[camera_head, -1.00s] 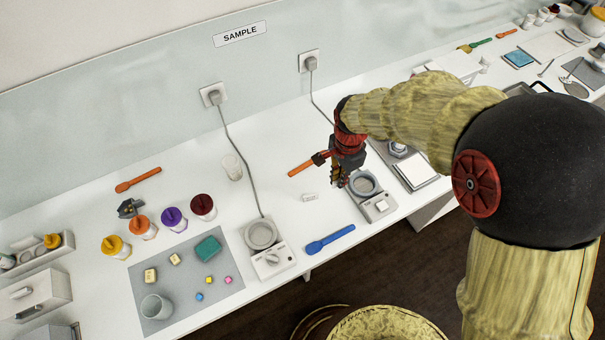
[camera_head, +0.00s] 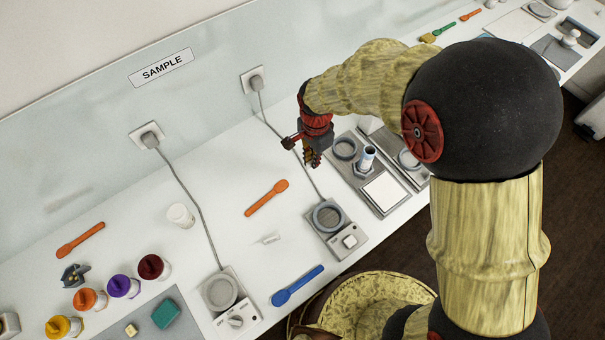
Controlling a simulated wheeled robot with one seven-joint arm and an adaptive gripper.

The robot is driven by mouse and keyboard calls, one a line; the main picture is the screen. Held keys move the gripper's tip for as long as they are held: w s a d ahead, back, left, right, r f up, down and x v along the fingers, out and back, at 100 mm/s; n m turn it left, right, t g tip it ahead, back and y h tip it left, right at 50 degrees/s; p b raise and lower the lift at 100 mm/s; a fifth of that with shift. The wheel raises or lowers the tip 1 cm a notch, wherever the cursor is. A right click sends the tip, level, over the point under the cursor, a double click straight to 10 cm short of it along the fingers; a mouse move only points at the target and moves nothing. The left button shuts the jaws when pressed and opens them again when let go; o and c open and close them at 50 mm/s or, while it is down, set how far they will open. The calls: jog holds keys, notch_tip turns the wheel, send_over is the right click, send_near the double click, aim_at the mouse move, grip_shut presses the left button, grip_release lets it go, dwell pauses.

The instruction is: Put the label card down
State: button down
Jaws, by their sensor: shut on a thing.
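My gripper (camera_head: 312,160) hangs fingers down above the white bench, behind the right-hand grey device with a round ring. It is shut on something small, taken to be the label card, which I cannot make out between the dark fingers. A small whitish piece (camera_head: 267,239) lies on the bench left of that device, apart from my gripper; I cannot tell what it is.
The right-hand device (camera_head: 330,218) and a grey tray (camera_head: 372,204) stand near my gripper. An orange spatula (camera_head: 266,198), a blue spatula (camera_head: 297,286) and a white cup (camera_head: 180,215) lie farther left. Bare bench shows between them. A cable passes near my gripper.

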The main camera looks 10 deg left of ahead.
aim_at(312, 177)
jog(key=shift+f+b, duration=0.4)
jog(key=shift+f, duration=3.3)
jog(key=shift+f, duration=0.2)
jog(key=c, duration=2)
grip_release()
